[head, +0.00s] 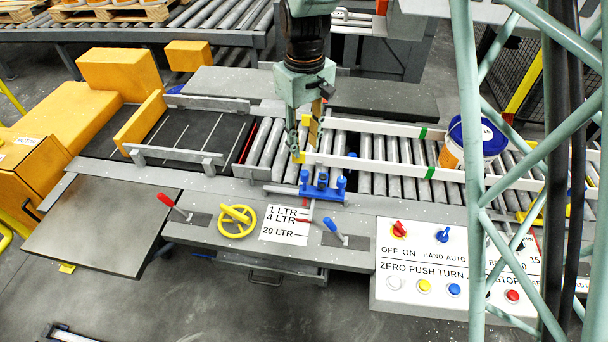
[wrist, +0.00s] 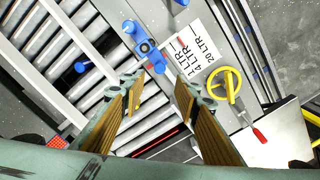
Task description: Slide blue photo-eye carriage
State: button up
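The blue photo-eye carriage (head: 322,190) sits on a silver rail along the near side of the roller conveyor. It has upright blue knobs. In the wrist view the carriage (wrist: 147,48) lies beyond the fingertips, near the middle of the gap between them. A white scale plate (head: 284,224) marked 1 LTR, 4 LTR and 20 LTR lies in front of the carriage. My gripper (head: 302,145) is above the rollers, just behind and slightly left of the carriage. In the wrist view my gripper (wrist: 158,84) is open, with nothing between its fingers.
A yellow handwheel (head: 238,221), a red-handled lever (head: 172,206) and a blue-handled lever (head: 334,231) stand on the near deck. White guide rails (head: 390,132) run along the rollers. A white pail with a blue lid (head: 479,137) stands at the right. A button panel (head: 450,265) is at front right.

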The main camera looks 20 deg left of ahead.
aim_at(304, 172)
jog(key=shift+f, duration=0.15)
jog(key=shift+f+b, duration=0.4)
jog(key=shift+f, duration=6.35)
grip_shut()
